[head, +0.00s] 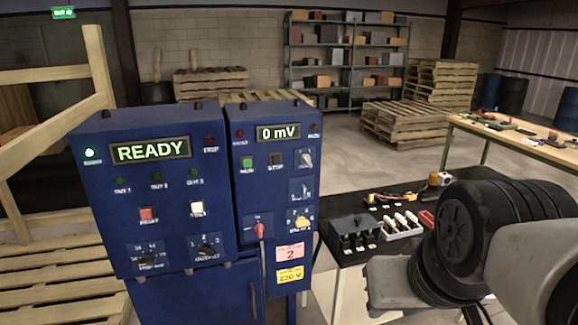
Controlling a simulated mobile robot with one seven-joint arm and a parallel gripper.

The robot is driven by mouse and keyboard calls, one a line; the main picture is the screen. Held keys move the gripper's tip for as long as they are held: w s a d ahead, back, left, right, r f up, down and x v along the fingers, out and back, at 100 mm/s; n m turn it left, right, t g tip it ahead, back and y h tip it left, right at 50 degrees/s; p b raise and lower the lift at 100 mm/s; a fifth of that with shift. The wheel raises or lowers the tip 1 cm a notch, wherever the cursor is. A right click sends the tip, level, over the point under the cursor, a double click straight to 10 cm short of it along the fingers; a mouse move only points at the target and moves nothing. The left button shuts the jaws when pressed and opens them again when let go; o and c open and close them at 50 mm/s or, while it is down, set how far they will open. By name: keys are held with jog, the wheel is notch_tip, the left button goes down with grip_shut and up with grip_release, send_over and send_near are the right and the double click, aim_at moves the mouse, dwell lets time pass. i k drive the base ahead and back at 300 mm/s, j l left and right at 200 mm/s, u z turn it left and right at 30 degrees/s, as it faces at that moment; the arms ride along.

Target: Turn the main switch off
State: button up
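Two blue control boxes stand side by side on a blue cabinet. The right box (273,185) has a red-handled switch (260,230) low on its left side, on a small plate. I take this for the main switch; its lettering is too small to read. The handle looks near upright, but its exact setting is unclear.
A dark bench (345,211) right of the boxes carries a black block (354,228), a white tray (402,226) and small parts. A wooden frame (60,130) stands at the left. Pallets (400,122) and shelves (347,60) are behind. Space in front of the right box looks free.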

aim_at(258, 229)
jog(key=i+l+u, duration=0.65)
jog(key=i+l, duration=0.1)
